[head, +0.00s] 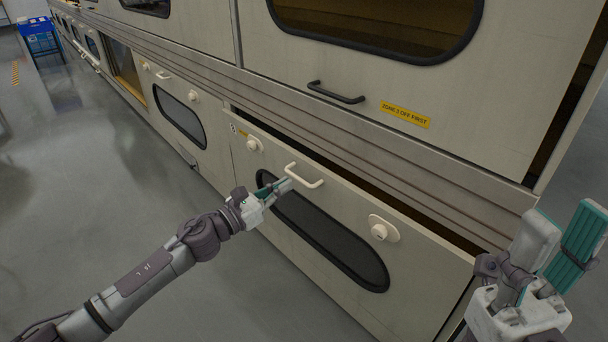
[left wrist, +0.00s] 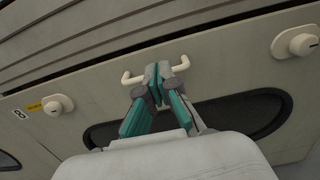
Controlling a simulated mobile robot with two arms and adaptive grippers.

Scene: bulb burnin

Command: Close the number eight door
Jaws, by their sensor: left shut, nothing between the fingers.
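The number eight door (head: 330,200) is a beige lower panel with a dark rounded window; its label (left wrist: 18,113) shows an 8 in the left wrist view. A dark gap runs along its top edge, so it stands ajar. Its white bar handle (head: 304,176) is near the top middle. My left gripper (head: 288,184) is shut and empty, its fingertips at the handle. In the left wrist view the fingertips (left wrist: 164,72) overlap the handle bar (left wrist: 130,79); I cannot tell whether they touch it. My right gripper (head: 563,228) is open and empty at the lower right.
Two white knobs sit on the door, one left (head: 254,145) and one right (head: 380,232). Above is a panel with a black handle (head: 336,93) and a yellow label (head: 405,114). A blue bin (head: 38,30) stands far back left. The grey floor (head: 90,170) at left is clear.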

